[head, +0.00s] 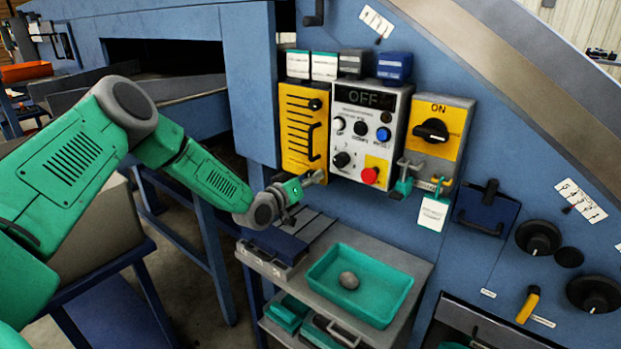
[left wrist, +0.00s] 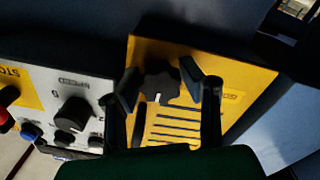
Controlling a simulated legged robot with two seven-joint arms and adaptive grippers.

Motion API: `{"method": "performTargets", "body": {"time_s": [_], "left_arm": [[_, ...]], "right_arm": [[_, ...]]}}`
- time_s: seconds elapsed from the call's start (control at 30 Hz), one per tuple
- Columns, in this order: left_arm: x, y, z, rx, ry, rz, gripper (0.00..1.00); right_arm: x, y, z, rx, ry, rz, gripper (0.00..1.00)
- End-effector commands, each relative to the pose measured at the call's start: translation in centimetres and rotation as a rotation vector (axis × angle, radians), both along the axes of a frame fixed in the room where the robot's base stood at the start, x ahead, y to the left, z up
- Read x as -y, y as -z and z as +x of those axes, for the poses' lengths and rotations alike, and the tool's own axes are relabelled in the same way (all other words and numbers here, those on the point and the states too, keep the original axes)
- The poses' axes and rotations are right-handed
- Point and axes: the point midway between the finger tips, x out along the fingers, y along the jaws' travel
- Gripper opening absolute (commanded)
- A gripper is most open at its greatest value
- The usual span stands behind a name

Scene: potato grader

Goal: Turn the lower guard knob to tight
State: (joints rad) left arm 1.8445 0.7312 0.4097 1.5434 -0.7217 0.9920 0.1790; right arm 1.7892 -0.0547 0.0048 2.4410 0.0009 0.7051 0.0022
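The yellow guard (head: 291,130) with black slots and a black handle is on the blue machine wall, left of the control box. Its upper black knob (head: 315,104) shows in the head view; the lower knob is hidden there behind my left gripper (head: 312,179). In the left wrist view, the black lower knob (left wrist: 160,82) with a small white mark is on the yellow guard (left wrist: 250,85). My left gripper (left wrist: 160,85) has one finger on each side of this knob, spread apart; firm contact does not show. My right gripper is out of view.
The grey control box (head: 375,135), with an OFF display and red button, is close on the right. A yellow ON switch (head: 433,130) is beyond it. Below is a teal tray (head: 385,297) holding a potato (head: 349,280).

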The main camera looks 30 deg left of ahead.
Motion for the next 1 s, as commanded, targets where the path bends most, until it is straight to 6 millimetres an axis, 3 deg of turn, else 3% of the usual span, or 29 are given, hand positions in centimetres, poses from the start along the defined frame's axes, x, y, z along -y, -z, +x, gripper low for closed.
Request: {"method": "performTargets", "body": {"time_s": [0.47,1.0], "left_arm": [[-0.2,0.1,0.0,0.007,-0.002,0.089,0.06],[-0.2,0.1,-0.1,0.055,-0.001,0.556,0.06]], "right_arm": [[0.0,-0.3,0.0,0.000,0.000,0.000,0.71],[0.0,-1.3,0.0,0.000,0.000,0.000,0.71]]}}
